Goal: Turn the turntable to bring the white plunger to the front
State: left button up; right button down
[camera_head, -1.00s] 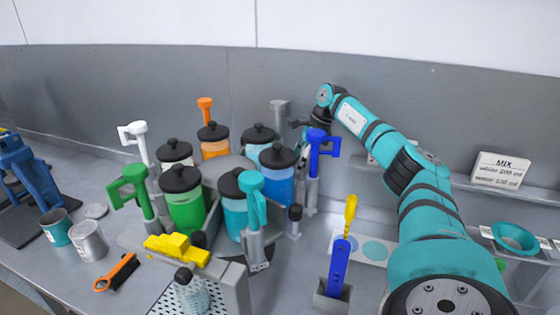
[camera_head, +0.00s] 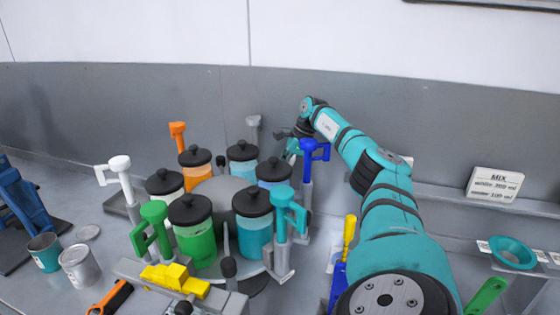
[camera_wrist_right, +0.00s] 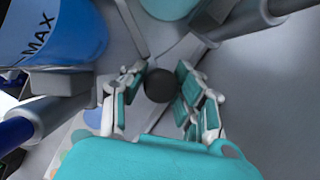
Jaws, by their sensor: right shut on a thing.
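The turntable (camera_head: 212,189) carries a ring of colored jars with black lids and plungers in holders. The white plunger (camera_head: 120,163) stands upright at the left of the ring, beside the white jar (camera_head: 166,188). The green plunger (camera_head: 154,212) is front left and the teal plunger (camera_head: 283,196) front right. The blue plunger (camera_head: 311,150) is at the right, grey (camera_head: 253,121) and orange (camera_head: 177,129) at the back. My right gripper (camera_head: 286,137) reaches behind the blue plunger. In the right wrist view its fingers (camera_wrist_right: 160,73) are shut around a black knob (camera_wrist_right: 160,86). My left gripper is out of view.
A yellow block (camera_head: 175,281) sits at the turntable's front edge. Cans (camera_head: 80,265) stand on the left of the table. A yellow-handled tool (camera_head: 349,230) stands upright at the right, close to my right arm. A MIX sign (camera_head: 496,184) is on the back right ledge.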

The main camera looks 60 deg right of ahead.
jog(key=shift+w, duration=0.1)
jog(key=c, duration=1)
grip_release()
jog(key=shift+w, duration=0.1)
jog(key=shift+r, duration=0.1)
jog(key=v, duration=1.1)
jog(key=shift+s+d+r, duration=0.15)
jog(key=shift+s+r, duration=0.1)
jog(key=shift+r, duration=0.1)
